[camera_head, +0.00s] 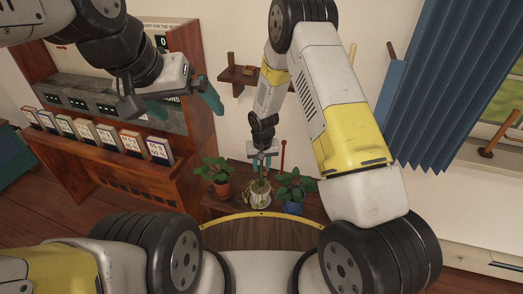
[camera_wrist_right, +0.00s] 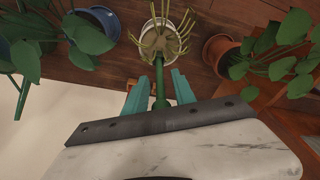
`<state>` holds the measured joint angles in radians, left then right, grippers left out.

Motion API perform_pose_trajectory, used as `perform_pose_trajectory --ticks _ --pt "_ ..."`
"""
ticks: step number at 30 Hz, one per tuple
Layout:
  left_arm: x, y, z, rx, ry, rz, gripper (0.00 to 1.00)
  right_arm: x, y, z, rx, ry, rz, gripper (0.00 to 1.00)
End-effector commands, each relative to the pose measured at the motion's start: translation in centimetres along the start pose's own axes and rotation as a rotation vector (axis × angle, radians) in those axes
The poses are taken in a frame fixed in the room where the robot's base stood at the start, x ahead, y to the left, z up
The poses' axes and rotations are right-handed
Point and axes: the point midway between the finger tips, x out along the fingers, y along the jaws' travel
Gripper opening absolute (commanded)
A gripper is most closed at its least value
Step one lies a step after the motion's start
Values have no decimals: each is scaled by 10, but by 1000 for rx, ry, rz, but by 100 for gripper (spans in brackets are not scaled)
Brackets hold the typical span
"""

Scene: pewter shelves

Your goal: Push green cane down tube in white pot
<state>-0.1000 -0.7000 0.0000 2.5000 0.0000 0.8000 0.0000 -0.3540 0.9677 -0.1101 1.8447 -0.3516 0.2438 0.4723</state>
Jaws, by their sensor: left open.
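The white pot (camera_head: 259,197) stands between two potted plants on a low wooden bench, and its pale yellowish stems (camera_wrist_right: 180,40) spread around the top in the right wrist view. The green cane (camera_wrist_right: 160,85) runs from the middle of this pot towards my right gripper. No tube can be made out. My left gripper (camera_head: 170,100) is open and empty, high at the upper left.
A terracotta pot (camera_head: 222,188) with a leafy plant is left of the white pot, and a blue pot (camera_head: 292,208) with another is right. A red stick (camera_head: 283,155) rises behind.

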Motion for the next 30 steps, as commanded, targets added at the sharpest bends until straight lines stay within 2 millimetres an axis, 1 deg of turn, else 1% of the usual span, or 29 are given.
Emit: perform_pose_trajectory --ticks 1,10,12,15,19,21,23,26,27,29,30 --pt "0 0 0 0 0 0 100 -11 -1 -2 0 5 -1 32" --pt "0 0 0 0 0 0 100 -75 0 -1 0 5 -2 32" --pt "0 0 0 0 0 0 100 -87 0 -1 -1 4 -1 32" --pt "0 0 0 0 0 0 100 -100 0 0 0 2 -1 32" --pt "0 0 0 0 0 0 100 -111 1 0 2 4 -2 32" --pt "0 0 0 0 0 0 100 -125 5 -2 9 13 -5 32" --pt "0 0 0 0 0 0 100 -144 11 -2 17 27 -11 32" --pt "0 0 0 0 0 0 100 -192 26 0 39 63 -28 32" --pt "0 0 0 0 0 0 100 -214 33 4 47 80 -36 32" --pt "0 0 0 0 0 0 100 -247 44 12 61 105 -49 32" --pt "0 0 0 0 0 0 100 -267 51 20 67 121 -56 32"
